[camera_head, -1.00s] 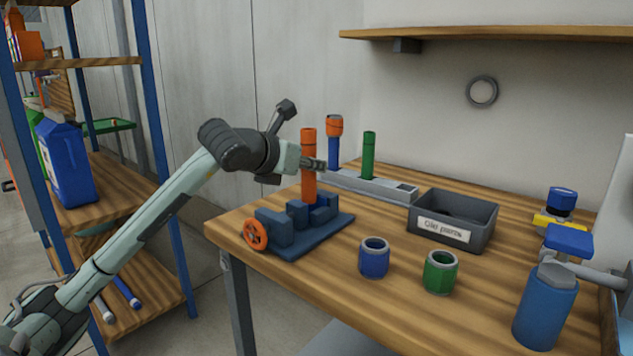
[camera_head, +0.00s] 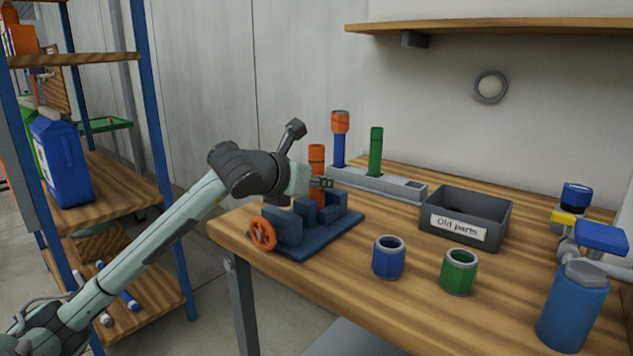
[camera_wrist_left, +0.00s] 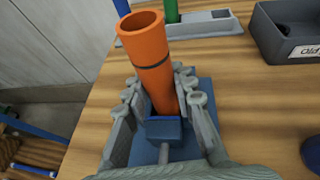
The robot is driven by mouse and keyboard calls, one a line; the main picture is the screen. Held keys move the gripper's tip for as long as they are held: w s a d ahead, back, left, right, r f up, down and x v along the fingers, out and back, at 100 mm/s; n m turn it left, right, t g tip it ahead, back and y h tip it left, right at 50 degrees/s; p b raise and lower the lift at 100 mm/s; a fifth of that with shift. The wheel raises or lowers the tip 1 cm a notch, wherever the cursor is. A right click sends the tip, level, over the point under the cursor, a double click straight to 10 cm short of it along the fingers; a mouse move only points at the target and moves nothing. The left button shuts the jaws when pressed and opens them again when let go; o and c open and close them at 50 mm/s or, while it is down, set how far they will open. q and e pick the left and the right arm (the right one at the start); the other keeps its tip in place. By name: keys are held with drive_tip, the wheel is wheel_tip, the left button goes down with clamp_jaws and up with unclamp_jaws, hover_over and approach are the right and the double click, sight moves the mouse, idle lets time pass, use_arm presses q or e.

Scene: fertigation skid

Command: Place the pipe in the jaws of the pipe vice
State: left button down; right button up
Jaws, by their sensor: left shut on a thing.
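The orange pipe (camera_head: 317,155) stands upright over the blue pipe vice (camera_head: 313,234) at the table's left corner. My left gripper (camera_head: 322,183) is shut on the pipe, with its fingers just above the vice jaws. In the left wrist view the pipe (camera_wrist_left: 152,62) rises between the two fingers (camera_wrist_left: 160,105), and its lower part is beside a blue jaw block (camera_wrist_left: 163,130) of the vice. The pipe's lower end is hidden, so I cannot tell how deep it sits between the jaws. The vice has an orange handwheel (camera_head: 262,233). My right gripper is out of view.
Behind the vice a grey rack (camera_head: 400,185) holds a blue pipe with an orange top (camera_head: 340,138) and a green pipe (camera_head: 375,152). A grey "Old parts" bin (camera_head: 495,218), a blue cup (camera_head: 388,258) and a green cup (camera_head: 459,271) stand to the right.

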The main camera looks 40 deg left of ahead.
use_arm(q)
drive_tip(key=c, duration=1.3)
unclamp_jaws()
drive_tip(key=shift+o, duration=0.2)
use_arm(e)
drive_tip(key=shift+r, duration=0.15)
use_arm(q)
drive_tip(key=shift+r, duration=0.1)
drive_tip(key=shift+r+p, duration=0.15)
drive_tip(key=shift+p, duration=0.15)
drive_tip(key=b+v, duration=0.2)
drive_tip(key=v, duration=1)
drive_tip(key=shift+b, duration=0.3)
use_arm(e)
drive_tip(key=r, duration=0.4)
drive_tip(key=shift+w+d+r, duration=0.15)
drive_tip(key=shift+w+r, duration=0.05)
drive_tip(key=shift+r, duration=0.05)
